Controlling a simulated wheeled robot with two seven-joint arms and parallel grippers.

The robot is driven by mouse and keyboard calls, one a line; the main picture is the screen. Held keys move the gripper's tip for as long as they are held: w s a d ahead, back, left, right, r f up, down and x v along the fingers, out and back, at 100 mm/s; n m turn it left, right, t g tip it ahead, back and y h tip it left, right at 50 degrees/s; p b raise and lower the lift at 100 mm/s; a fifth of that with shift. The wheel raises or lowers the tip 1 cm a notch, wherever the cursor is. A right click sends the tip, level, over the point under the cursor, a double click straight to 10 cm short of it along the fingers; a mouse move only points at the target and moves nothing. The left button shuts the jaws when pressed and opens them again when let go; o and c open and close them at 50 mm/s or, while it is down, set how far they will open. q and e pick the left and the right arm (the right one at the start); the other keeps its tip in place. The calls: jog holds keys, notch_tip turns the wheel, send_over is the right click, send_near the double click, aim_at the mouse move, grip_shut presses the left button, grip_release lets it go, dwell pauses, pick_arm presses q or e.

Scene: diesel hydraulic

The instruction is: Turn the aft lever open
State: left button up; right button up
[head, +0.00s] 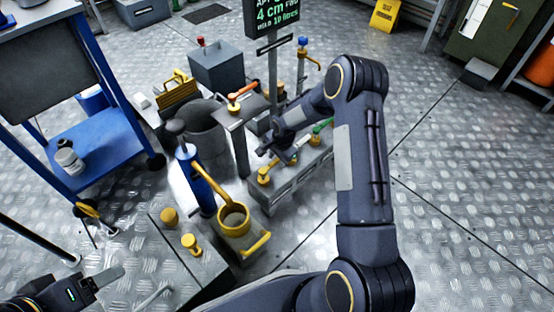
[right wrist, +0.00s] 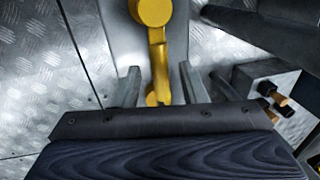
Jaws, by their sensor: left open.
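A grey valve block (head: 292,185) stands on the floor in the middle of the head view. A yellow lever (head: 265,174) sits at its near end, and a green-handled lever (head: 322,127) is at its far end. No label shows which is aft. My right gripper (head: 275,155) is over the block, just above the near yellow lever. In the right wrist view, a yellow lever (right wrist: 158,60) runs between the two spread fingers, with a gap on each side. The fingertips hide part of the block. My left gripper (head: 98,286) is open and empty at the lower left.
A yellow funnel (head: 233,219) and a blue hand pump (head: 196,180) stand left of the block. An orange lever (head: 242,92) is on a stand behind. A blue trolley (head: 90,150) is at left. Open floor lies at right.

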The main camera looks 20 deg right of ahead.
grip_shut()
